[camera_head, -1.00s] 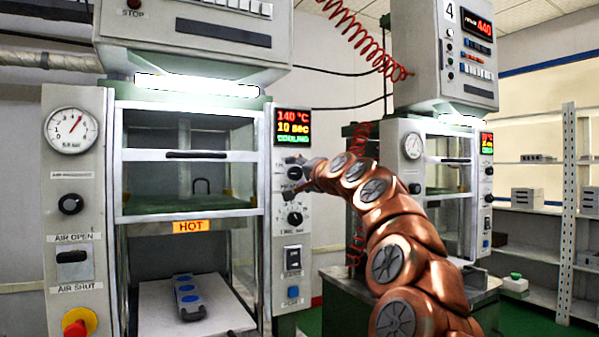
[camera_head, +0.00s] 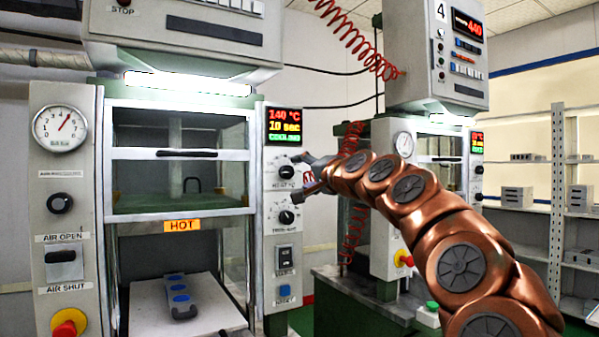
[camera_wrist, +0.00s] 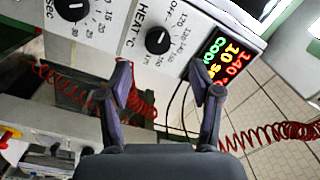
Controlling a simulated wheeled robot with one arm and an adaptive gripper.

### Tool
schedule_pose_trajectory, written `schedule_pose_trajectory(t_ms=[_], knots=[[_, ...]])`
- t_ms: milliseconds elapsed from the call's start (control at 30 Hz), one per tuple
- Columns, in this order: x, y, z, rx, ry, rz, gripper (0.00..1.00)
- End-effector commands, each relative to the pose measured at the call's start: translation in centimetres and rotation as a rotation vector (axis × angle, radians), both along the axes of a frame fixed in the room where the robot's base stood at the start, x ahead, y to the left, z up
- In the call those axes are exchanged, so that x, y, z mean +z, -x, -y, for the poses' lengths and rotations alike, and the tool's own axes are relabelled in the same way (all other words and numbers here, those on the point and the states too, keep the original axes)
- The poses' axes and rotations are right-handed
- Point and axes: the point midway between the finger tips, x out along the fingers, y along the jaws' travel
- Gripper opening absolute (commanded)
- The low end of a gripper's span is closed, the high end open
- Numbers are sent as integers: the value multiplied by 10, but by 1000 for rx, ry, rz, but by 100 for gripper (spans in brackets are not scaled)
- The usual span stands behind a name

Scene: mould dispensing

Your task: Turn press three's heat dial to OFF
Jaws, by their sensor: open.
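The near press has a heat dial (camera_head: 286,172), a black knob below a display (camera_head: 283,126) reading 140 °C and 10 sec. The dial also shows in the wrist view (camera_wrist: 158,40), beside the printed HEAT scale with OFF and temperatures; its exact pointer setting is hard to read. My gripper (camera_head: 307,174) is just right of the dial in the head view. In the wrist view my gripper (camera_wrist: 159,76) is open and empty, its fingers apart, with the dial beyond the tips and between them. They appear not to touch it.
The timer dial (camera_head: 286,217) sits directly below, near the lower finger. A switch (camera_head: 284,258) and blue button (camera_head: 284,295) are lower on the panel. Press four (camera_head: 437,55) stands to the right. A red coiled hose (camera_wrist: 265,136) hangs nearby. An orange HOT sign (camera_head: 182,226) marks the near press.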

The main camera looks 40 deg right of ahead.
Motion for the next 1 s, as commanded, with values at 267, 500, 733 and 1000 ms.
schedule_pose_trajectory(t_ms=[267,500,733,1000], knots=[[1,31,-1,-2,0,2,64],[-1,42,-3,-1,0,0,64],[-1,44,-3,-1,0,0,64],[-1,43,-3,-1,0,0,64]])
